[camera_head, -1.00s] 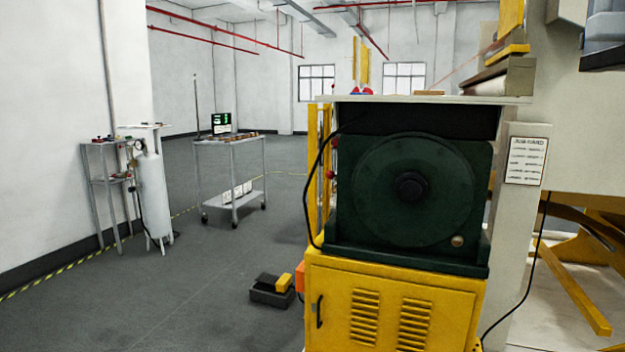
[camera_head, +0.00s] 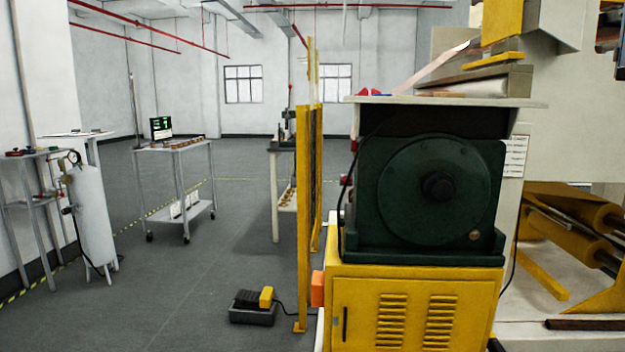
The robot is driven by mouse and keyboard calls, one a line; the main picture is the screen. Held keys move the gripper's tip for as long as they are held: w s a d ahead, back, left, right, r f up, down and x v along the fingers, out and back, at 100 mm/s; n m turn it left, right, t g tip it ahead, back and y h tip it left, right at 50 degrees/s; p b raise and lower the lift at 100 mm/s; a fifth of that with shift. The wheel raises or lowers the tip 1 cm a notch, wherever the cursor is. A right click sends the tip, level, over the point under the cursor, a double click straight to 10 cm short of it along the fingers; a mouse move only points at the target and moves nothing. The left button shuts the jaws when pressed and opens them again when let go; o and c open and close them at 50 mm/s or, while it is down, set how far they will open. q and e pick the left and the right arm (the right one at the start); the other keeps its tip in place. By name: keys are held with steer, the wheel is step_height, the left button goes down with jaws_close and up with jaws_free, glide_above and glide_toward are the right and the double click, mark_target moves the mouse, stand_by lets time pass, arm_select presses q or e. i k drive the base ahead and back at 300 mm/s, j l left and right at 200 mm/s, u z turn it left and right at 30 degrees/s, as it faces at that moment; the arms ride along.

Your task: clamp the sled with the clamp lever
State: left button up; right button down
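I cannot make out the sled or the clamp lever in the head view. Small red and blue parts (camera_head: 374,92) sit at the left end of the light tabletop (camera_head: 440,101) above the dark green machine; they are too small to identify. A copper-coloured strip (camera_head: 430,68) slopes up to the right from that tabletop. Neither of my grippers is in view.
The green machine (camera_head: 398,240) on its yellow cabinet (camera_head: 410,310) blocks the front right. A yellow fence post (camera_head: 303,220) and a foot pedal (camera_head: 254,306) stand left of it. A white cylinder (camera_head: 93,215) and a trolley (camera_head: 175,150) stand further left. Open floor (camera_head: 190,285) lies between.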

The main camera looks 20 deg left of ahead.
mark_target(346, 180)
steer(key=i+j, duration=0.15)
steer(key=j, duration=0.2)
steer(key=i+j, duration=0.1)
steer(key=j, duration=0.25)
steer(key=i+j, duration=0.15)
steer(key=j, duration=0.15)
steer(key=i+j, duration=0.15)
steer(key=j, duration=0.2)
